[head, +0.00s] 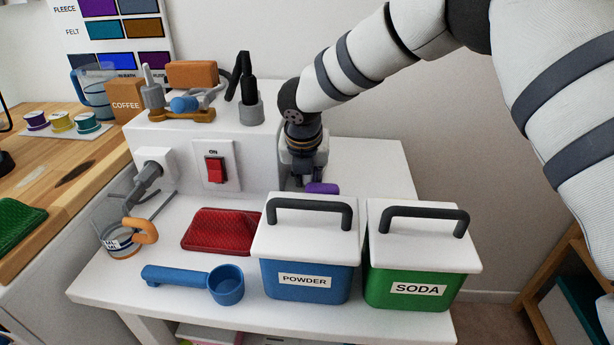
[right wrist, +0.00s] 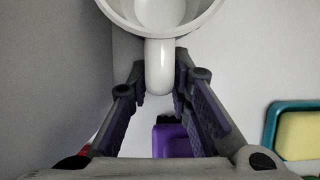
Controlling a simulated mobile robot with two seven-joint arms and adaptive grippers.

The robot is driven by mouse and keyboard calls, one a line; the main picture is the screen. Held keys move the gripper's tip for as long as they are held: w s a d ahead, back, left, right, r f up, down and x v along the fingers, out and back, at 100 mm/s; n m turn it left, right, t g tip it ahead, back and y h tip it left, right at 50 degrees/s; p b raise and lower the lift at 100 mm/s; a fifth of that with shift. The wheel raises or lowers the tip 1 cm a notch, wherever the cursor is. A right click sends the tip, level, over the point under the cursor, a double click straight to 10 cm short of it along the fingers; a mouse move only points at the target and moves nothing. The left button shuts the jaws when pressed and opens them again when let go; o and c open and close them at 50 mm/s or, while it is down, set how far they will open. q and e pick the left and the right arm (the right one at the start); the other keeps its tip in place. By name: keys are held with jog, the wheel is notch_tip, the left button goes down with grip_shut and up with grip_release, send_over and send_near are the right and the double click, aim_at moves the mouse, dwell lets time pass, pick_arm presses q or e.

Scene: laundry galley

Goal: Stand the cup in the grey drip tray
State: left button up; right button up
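The white cup (right wrist: 160,18) is at the top of the right wrist view, seen partly from above, with its handle pointing at my gripper. My right gripper (right wrist: 160,78) has its fingertips close on both sides of the handle and appears shut on it. In the head view the right gripper (head: 304,172) points down beside the white machine, behind the blue powder box. The cup is mostly hidden there by my wrist and gripper. I cannot make out the grey drip tray or what is under the cup. My left gripper is not in view.
The powder box (head: 306,268) and the green soda box (head: 415,280) stand in front of the gripper. A purple object (head: 322,188) lies close beside it. A red cloth (head: 222,231) and blue scoop (head: 226,284) lie to the left. The white top (head: 375,170) at back right is clear.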

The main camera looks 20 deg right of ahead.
jog(key=shift+o, duration=0.9)
